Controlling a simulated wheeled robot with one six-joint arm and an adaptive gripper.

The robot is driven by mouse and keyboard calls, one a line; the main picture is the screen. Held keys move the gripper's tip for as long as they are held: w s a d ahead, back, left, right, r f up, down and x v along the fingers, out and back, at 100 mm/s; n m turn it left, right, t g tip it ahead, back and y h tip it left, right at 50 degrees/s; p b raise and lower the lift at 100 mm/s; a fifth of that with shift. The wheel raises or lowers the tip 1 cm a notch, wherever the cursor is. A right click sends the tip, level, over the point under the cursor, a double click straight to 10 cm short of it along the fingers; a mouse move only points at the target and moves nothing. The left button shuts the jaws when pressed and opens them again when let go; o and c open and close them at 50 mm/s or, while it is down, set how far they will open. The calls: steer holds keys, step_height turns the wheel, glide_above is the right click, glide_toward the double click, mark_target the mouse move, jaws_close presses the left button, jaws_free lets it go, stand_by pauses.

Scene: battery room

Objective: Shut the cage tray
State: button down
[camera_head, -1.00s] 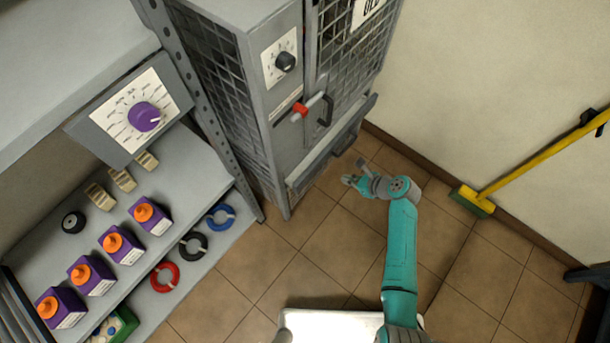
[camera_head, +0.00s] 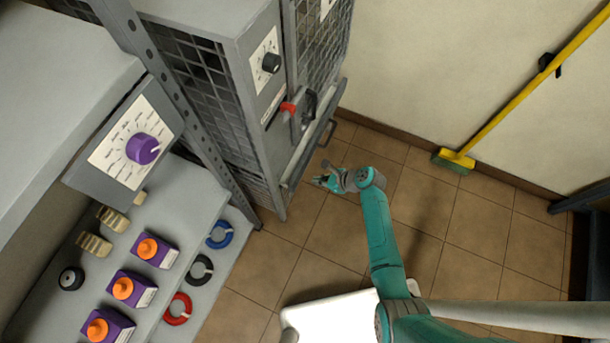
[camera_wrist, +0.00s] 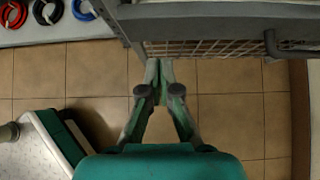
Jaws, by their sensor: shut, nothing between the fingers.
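The grey cage (camera_head: 262,115) stands at upper centre in the head view. Its tray (camera_head: 312,143) runs along the low front edge, with a dark bar handle (camera_head: 328,132). In the wrist view the grey tray edge (camera_wrist: 215,20) crosses the top, with mesh below it and the handle (camera_wrist: 272,45) at right. I cannot tell exactly how far out the tray stands. My gripper (camera_head: 322,182) is low in front of the cage, to the right of the tray's near end. In the wrist view its fingertips (camera_wrist: 160,66) meet, empty, just short of the mesh.
A shelf at left holds purple boxes with orange tops (camera_head: 124,288) and coloured rings (camera_head: 202,270). A dial panel (camera_head: 130,148) hangs above. A yellow broom (camera_head: 500,118) leans right. Tiled floor between is clear.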

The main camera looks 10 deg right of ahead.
mark_target(296, 174)
steer(key=shift+w+a+f, duration=0.2)
steer(key=shift+w+a, duration=0.3)
steer(key=shift+a, duration=0.2)
steer(key=shift+w+a+f, duration=0.2)
steer(key=shift+w+a, duration=0.35)
steer(key=shift+a, duration=0.15)
steer(key=shift+w+a+f, duration=0.2)
steer(key=shift+w+a, duration=0.3)
steer(key=shift+a, duration=0.2)
steer(key=shift+w+a, duration=0.8)
steer(key=shift+a, duration=0.3)
steer(key=shift+d, duration=0.1)
